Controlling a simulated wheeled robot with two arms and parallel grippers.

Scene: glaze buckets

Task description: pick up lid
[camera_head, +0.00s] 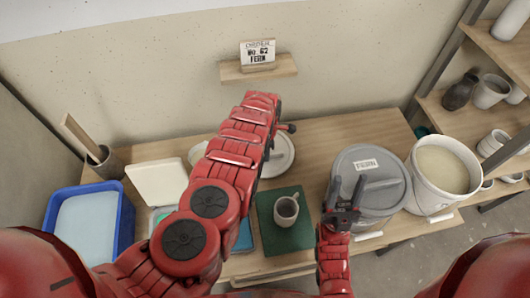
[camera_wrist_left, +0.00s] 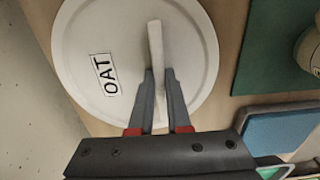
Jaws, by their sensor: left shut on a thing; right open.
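A round white lid (camera_wrist_left: 180,50) labelled OAT fills much of the left wrist view, with a raised bar handle (camera_wrist_left: 155,45) across its middle. My left gripper (camera_wrist_left: 158,80) is shut on that handle, one finger on each side. In the head view the white lid (camera_head: 284,158) shows partly beside my left arm, which hides the rest and the fingertips. I cannot tell whether it rests on the table. A grey lid (camera_head: 370,160) with a label tops a bucket at the right. My right gripper (camera_head: 347,187) is open and appears empty in front of that bucket.
An open white bucket (camera_head: 440,170) with cream contents stands at the right. A grey mug (camera_head: 286,210) sits on a green mat (camera_head: 291,238). A blue tub (camera_head: 125,225) is at the left. A sign (camera_head: 257,53) stands on a small wall shelf (camera_head: 275,70).

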